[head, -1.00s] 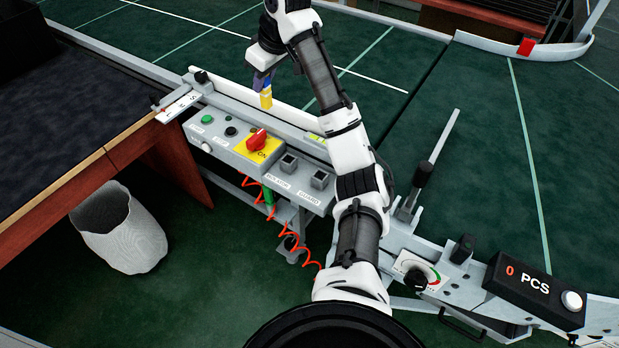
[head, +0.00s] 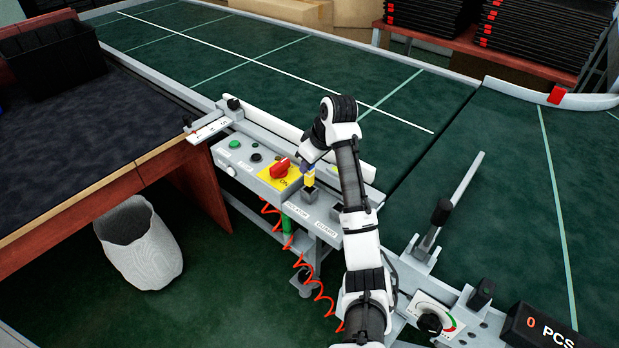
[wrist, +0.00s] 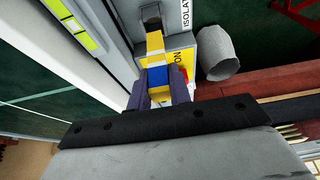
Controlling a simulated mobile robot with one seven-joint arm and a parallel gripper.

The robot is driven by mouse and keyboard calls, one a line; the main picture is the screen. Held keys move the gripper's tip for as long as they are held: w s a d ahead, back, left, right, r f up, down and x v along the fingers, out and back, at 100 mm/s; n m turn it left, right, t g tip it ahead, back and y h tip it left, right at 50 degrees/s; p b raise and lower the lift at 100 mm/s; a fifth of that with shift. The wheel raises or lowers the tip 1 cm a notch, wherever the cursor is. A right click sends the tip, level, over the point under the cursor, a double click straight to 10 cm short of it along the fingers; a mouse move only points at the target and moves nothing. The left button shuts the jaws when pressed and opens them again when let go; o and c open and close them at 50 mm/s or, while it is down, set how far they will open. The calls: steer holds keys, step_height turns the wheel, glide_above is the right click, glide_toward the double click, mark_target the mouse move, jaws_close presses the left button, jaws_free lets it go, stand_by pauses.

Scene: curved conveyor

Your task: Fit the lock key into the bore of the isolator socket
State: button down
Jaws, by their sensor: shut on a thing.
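The lock key (head: 310,181) is a yellow block, held upright over the panel's isolator end in the head view. In the wrist view the key (wrist: 155,43) shows a blue band between my fingers. My gripper (wrist: 159,82) is shut on it; it also shows in the head view (head: 309,168). The isolator socket (head: 303,195) is a dark square block directly beneath the key. In the wrist view the dark bore of the socket (wrist: 151,22) lies just beyond the key's tip. I cannot tell whether the tip touches or enters the bore.
A second socket (head: 337,211), marked GUARD, sits to the right, partly behind my arm. The conveyor (head: 270,60) behind is clear. A grey bin (head: 140,245) stands on the floor at left.

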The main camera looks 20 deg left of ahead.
mark_target(312, 173)
steer(key=shift+f+p, duration=0.35)
steer(key=shift+f, duration=2.3)
steer(key=shift+f, duration=0.15)
steer(key=c, duration=1.3)
jaws_free()
steer(key=v, duration=1.2)
